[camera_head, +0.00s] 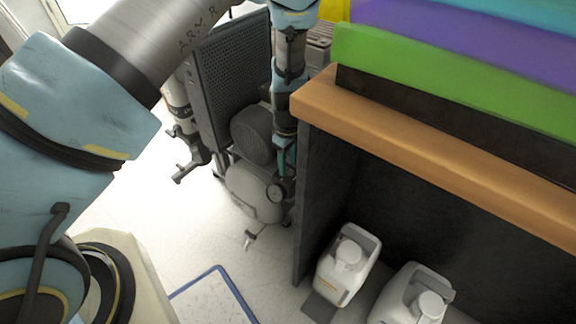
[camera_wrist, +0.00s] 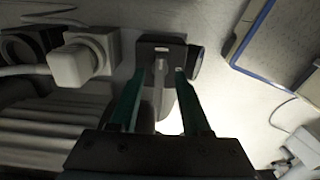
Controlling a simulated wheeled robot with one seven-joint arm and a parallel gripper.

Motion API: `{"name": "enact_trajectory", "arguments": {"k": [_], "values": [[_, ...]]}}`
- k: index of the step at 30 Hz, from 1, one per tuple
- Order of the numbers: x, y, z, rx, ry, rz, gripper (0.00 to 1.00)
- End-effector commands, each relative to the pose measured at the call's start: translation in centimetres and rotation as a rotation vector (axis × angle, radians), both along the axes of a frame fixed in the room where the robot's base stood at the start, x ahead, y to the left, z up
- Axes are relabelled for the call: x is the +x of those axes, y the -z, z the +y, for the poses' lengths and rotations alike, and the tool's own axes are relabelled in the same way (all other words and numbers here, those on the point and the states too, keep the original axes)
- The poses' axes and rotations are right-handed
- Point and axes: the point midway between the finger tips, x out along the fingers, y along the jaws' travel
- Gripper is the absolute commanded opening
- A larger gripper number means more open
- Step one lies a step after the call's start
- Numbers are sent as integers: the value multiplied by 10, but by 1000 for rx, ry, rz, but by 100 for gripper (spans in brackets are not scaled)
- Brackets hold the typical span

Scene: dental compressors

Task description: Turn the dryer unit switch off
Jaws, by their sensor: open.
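In the wrist view my gripper (camera_wrist: 160,76) is open, with its two teal fingers apart. A dark box (camera_wrist: 152,46) with a small light label lies just beyond the fingertips. A narrow grey lever (camera_wrist: 159,72) on it shows between the fingers; it looks like the dryer unit switch, but I cannot read any marking. I cannot tell whether a finger touches it. In the head view my gripper (camera_head: 290,158) is partly hidden, down beside the compressor unit (camera_head: 232,80) with its dark perforated panel. The switch cannot be made out there.
A pale square-ended fitting (camera_wrist: 76,64) and a ribbed grey body (camera_wrist: 45,135) lie left of the fingers. A wooden-topped counter (camera_head: 400,145) stands close on the right, with white canisters (camera_head: 345,265) below. A rounded tank (camera_head: 252,190) is low; open floor lies left.

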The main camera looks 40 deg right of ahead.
Motion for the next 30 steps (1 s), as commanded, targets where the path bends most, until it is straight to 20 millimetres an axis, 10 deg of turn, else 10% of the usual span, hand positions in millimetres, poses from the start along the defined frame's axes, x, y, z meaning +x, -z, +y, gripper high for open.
{"name": "enact_trajectory", "arguments": {"k": [13,25,30], "values": [[0,10,0,-1,-1,1,46],[0,10,0,0,-1,1,1],[0,10,0,0,-1,1,0]]}}
